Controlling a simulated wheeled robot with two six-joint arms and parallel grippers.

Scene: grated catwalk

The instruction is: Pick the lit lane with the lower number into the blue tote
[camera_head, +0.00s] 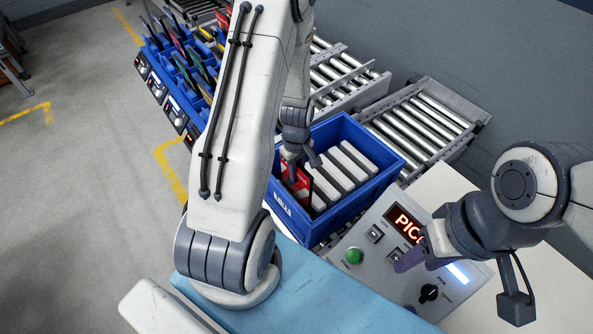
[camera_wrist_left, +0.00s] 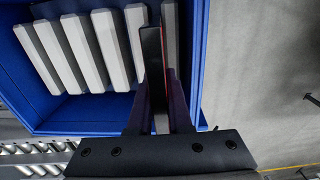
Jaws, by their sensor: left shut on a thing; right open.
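The blue tote (camera_head: 318,232) stands in the middle of the head view, with a row of white slabs (camera_head: 345,170) inside. My left gripper (camera_head: 291,168) is inside the tote's left part. It is shut on a thin dark and red item (camera_head: 302,183), held upright beside the slabs. In the left wrist view the item (camera_wrist_left: 152,62) shows edge-on between my fingers, within the tote's walls (camera_wrist_left: 197,60). The blue lane rack (camera_head: 185,75) at upper left holds several upright thin items; small displays (camera_head: 172,105) line its front, their digits too small to read. My right gripper (camera_head: 412,258) is open above the control panel.
The grey control panel (camera_head: 375,262) has a green button (camera_head: 354,256), a black knob (camera_head: 429,293) and a red-lit display (camera_head: 404,222) starting "PIC", partly hidden by my right arm. Roller conveyors (camera_head: 425,125) lie behind the tote. Open floor (camera_head: 75,150) is at left.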

